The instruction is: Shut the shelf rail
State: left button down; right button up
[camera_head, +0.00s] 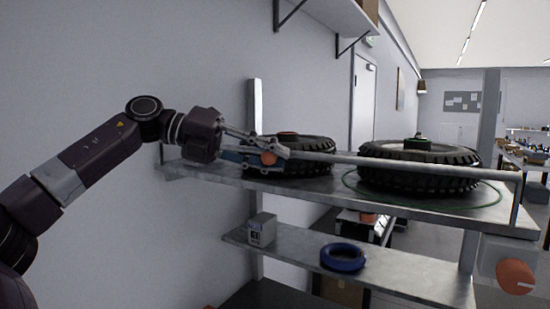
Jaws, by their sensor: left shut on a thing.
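The shelf rail (400,161) is a grey metal bar that runs across the front of the upper shelf (330,189), in front of two black tyres. Its right end meets a post at the shelf's right corner. My right gripper is not in view.
A left tyre (312,158) and a right tyre (420,168) lie on the upper shelf. The lower shelf (400,275) holds a small grey box (262,229) and a blue ring (342,257). A wall is close behind on the left.

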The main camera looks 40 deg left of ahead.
pick_arm(q)
jog(key=shift+a+r, duration=0.15)
jog(key=shift+r, duration=0.25)
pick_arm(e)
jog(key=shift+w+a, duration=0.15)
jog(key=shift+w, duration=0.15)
pick_arm(q)
jog(key=c, duration=2)
grip_release()
jog(key=o, duration=0.4)
jog(key=shift+s+a+f, duration=0.1)
jog(key=shift+s+f, duration=0.1)
jog(key=shift+s, duration=0.1)
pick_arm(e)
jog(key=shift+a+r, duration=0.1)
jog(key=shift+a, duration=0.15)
pick_arm(q)
jog(key=shift+a, duration=0.1)
jog(key=v, duration=1.2)
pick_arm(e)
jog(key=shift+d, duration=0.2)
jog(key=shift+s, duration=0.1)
